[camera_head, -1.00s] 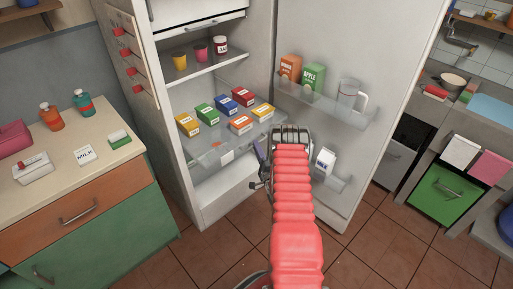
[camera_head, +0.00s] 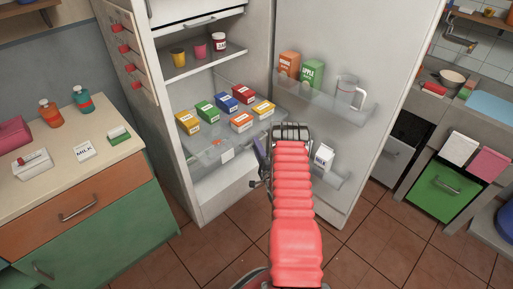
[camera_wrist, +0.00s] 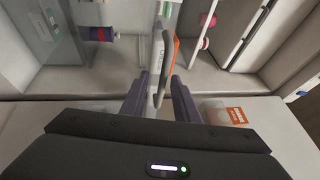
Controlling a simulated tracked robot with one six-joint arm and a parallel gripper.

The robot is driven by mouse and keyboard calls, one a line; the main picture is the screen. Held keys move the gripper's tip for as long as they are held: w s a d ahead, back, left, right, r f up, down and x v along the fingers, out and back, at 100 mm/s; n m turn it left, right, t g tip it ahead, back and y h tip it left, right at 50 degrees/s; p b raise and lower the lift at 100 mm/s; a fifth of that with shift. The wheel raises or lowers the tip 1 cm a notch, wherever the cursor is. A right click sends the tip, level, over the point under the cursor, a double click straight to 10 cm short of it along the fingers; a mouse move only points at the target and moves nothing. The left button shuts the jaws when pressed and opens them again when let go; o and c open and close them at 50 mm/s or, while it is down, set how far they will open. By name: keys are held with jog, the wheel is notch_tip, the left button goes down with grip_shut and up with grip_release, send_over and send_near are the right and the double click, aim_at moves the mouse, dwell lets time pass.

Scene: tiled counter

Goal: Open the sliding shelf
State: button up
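The sliding shelf (camera_head: 212,157) is a clear shelf inside the open fridge, with several small coloured boxes on it. Its front carries a white and orange label. My gripper (camera_head: 260,160) is beside the shelf's front right part, mostly hidden by my red arm. In the wrist view, my gripper (camera_wrist: 160,92) has its two dark fingers apart. A grey curved handle (camera_wrist: 166,55) runs between them, with a finger on each side and gaps visible. Whether either finger touches the handle is hard to tell.
The fridge door stands open at right, holding cartons (camera_head: 312,74) and a clear jug (camera_head: 347,92). An upper shelf (camera_head: 205,62) holds cups and a jar. A counter (camera_head: 60,200) stands at left. The tiled floor in front is clear.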

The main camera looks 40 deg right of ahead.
jog(key=shift+s, duration=0.15)
jog(key=v, duration=1.3)
jog(key=shift+s+f, duration=0.15)
jog(key=shift+s, duration=0.1)
jog(key=shift+a, duration=0.15)
